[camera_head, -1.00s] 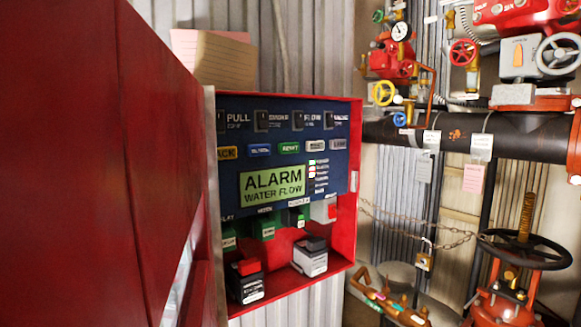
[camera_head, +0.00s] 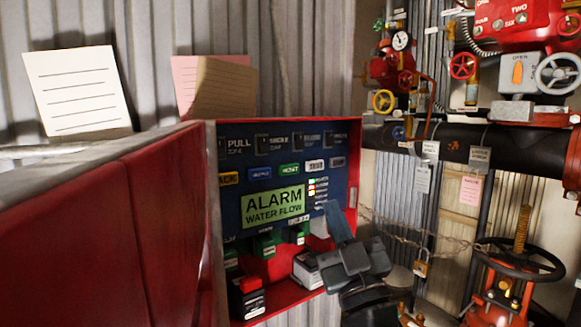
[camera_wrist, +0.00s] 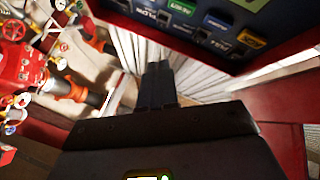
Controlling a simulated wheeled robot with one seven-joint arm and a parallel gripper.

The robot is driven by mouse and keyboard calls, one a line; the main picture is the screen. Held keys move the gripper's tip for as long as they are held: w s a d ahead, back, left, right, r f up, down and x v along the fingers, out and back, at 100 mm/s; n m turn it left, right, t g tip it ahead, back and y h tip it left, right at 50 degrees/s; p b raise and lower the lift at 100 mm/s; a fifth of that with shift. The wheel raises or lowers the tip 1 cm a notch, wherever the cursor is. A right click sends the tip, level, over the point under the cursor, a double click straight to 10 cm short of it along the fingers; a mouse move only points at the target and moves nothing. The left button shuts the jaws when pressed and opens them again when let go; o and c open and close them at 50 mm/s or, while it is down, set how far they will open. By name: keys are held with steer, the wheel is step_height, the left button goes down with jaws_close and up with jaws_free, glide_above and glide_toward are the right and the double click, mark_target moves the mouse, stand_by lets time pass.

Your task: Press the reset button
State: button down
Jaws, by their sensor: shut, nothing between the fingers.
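The green reset button (camera_head: 289,169) sits in the button row of the blue alarm panel (camera_head: 230,205), between a blue and a pale button. In the wrist view the green button (camera_wrist: 182,7) is at the top edge, right of my fingers. My gripper (camera_head: 334,210) is shut and empty, at the panel's lower right, below and to the right of the button and apart from it. In the wrist view my gripper (camera_wrist: 157,68) points past the panel toward the corrugated wall. My gripper hides part of the box's lower right.
The panel's red box (camera_head: 354,150) has its red door (camera_head: 110,225) swung open at the left. Pipes, a chain and a valve wheel (camera_head: 520,259) are at the right. Two paper cards (camera_head: 77,90) stand above.

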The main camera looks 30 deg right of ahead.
mark_target(289, 169)
steer(key=shift+m+h, duration=0.3)
steer(key=shift+h, duration=0.2)
steer(key=r, duration=0.1)
steer(key=w+r, duration=0.1)
steer(key=d+r, duration=0.1)
steer(key=r, duration=0.1)
steer(key=shift+w, duration=0.2)
steer(key=shift+w+b, duration=1.25)
steer(key=shift+w, duration=3.15)
steer(key=shift+w, duration=0.4)
steer(key=shift+w+b, duration=0.3)
steer(key=shift+w, duration=0.25)
steer(key=shift+s, duration=0.15)
steer(key=shift+s+p, duration=0.4)
steer(key=shift+s, duration=0.4)
